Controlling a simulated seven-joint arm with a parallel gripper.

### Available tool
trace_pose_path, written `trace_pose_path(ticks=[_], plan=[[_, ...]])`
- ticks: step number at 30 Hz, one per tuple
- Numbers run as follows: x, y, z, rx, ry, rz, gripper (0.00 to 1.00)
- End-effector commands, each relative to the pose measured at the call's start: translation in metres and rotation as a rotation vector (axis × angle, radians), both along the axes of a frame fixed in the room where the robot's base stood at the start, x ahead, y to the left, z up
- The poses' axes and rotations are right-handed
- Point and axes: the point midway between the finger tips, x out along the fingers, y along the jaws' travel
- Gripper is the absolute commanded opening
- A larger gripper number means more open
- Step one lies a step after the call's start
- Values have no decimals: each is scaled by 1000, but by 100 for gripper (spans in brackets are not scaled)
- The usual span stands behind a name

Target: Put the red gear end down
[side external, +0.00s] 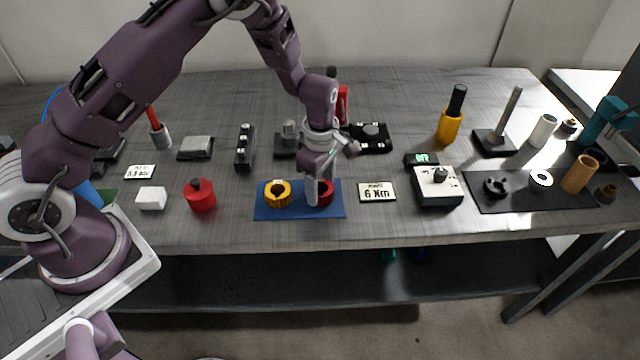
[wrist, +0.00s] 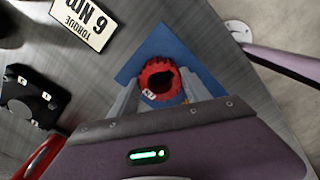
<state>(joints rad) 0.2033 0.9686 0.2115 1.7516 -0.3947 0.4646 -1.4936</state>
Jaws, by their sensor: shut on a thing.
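The red gear (side external: 325,193) is a ring with a toothed rim and a dark central hole. It is at the right part of the blue mat (side external: 299,212). My gripper (side external: 318,192) points down and is shut on the red gear. In the wrist view the gear (wrist: 160,80) sits between the two fingers, its hole facing the camera, with the blue mat (wrist: 172,42) below it. I cannot tell whether the gear touches the mat. A yellow gear (side external: 277,194) rests on the left part of the mat.
A "6 Nm" torque card (side external: 377,192) lies right of the mat. A white box with a dial (side external: 437,186) stands farther right. A red container (side external: 200,195) is on the left. Several dark fixtures stand behind the mat. The table's front edge is close.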

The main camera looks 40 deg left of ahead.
Motion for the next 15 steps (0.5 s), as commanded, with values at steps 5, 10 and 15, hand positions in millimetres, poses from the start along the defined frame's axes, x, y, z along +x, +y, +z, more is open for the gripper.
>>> trace_pose_path(ticks=[5,10,15], plan=[[1,0,1,0,-3,0,0],[1,0,-2,-1,-1,0,65],[1,0,-2,-1,-1,-1,77]])
